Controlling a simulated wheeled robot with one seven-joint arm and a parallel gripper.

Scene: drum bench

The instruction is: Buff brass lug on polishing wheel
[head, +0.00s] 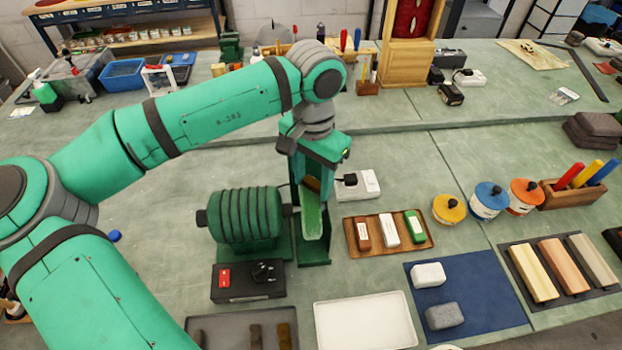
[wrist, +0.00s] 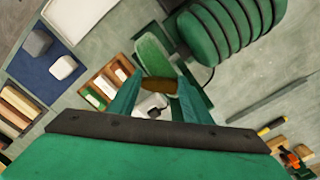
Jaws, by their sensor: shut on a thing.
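The polishing machine's green ribbed motor (head: 245,217) stands mid-bench in the head view. At its right end is a pale green wheel or guard part (head: 311,222); which it is I cannot tell. My gripper (head: 311,178) is over the back end of this part, pointing down. In the wrist view, my gripper's two teal fingers are shut on a brown-gold brass lug (wrist: 160,87), held crosswise between the tips. The lug appears close to the pale green part (wrist: 152,52); whether they touch is not clear. In the head view, the lug is mostly hidden.
A black switch box (head: 238,292) with a red button sits in front of the motor. A wooden tray of bars (head: 350,243), a white tray (head: 363,322), a grey tray (head: 219,325) with dark pieces and a blue mat (head: 482,305) lie nearby. A white block-shaped device (head: 362,186) is close right.

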